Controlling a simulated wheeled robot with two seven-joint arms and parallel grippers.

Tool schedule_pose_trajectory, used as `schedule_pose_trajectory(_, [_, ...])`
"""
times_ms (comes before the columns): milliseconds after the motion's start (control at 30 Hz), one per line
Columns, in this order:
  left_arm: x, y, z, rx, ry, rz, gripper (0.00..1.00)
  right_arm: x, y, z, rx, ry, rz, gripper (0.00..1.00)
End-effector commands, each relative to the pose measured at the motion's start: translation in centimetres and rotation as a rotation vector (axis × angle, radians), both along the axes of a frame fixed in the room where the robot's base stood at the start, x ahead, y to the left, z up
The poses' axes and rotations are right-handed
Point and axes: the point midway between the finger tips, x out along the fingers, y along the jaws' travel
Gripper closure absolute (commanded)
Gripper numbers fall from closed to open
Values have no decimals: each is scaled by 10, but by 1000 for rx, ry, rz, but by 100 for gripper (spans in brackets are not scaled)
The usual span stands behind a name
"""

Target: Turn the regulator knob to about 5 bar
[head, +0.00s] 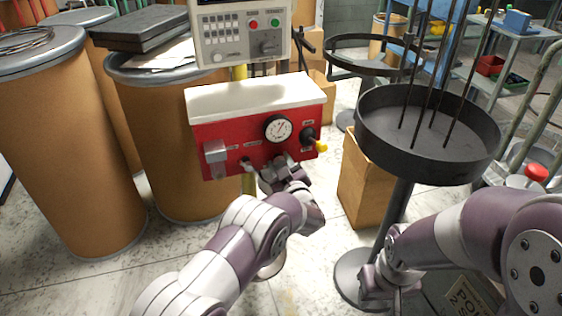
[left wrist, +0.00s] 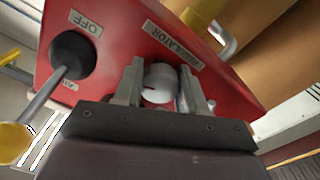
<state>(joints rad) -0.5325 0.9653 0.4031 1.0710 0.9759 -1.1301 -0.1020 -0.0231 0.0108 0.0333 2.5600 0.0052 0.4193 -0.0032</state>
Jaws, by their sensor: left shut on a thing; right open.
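The red box (head: 220,130) with a white top carries a round pressure gauge (head: 278,129), whose numbers are too small to read. The regulator knob (left wrist: 158,84) is a pale round knob beside the REGULATOR label (left wrist: 174,43). My left gripper (head: 279,170) is at the box front below the gauge, hiding the knob in the head view. In the left wrist view its fingers (left wrist: 156,88) stand on either side of the knob, shut on it. My right gripper (head: 385,291) is open and empty at the lower right, away from the box.
A lever with a yellow tip (head: 319,146) sticks out right of the gauge; it also shows in the left wrist view (left wrist: 14,143). A control panel (head: 240,35) stands above the box. Brown drums (head: 70,150) stand left. A black round tray (head: 430,165) with upright rods stands right.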

Motion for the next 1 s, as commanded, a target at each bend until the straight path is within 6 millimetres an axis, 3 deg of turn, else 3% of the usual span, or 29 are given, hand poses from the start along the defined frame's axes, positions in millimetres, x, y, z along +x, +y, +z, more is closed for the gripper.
schedule_pose_trajectory(633, [-1, -1, -4, 45, 22, -3, 90, 0, 0, 2, 0, 0, 0, 57])
schedule_pose_trajectory(667, [-1, -1, -5, 45, 22, -3, 56, 0, 0, 2, 0, 0, 0, 57])
schedule_pose_trajectory(733, [-1, -1, -4, 45, 22, -3, 35, 0, 0, 2, 0, 0, 0, 57])
schedule_pose_trajectory(1000, [-1, 0, -2, 44, 18, -2, 35, 0, 0, 3, 0, 0, 0, 57])
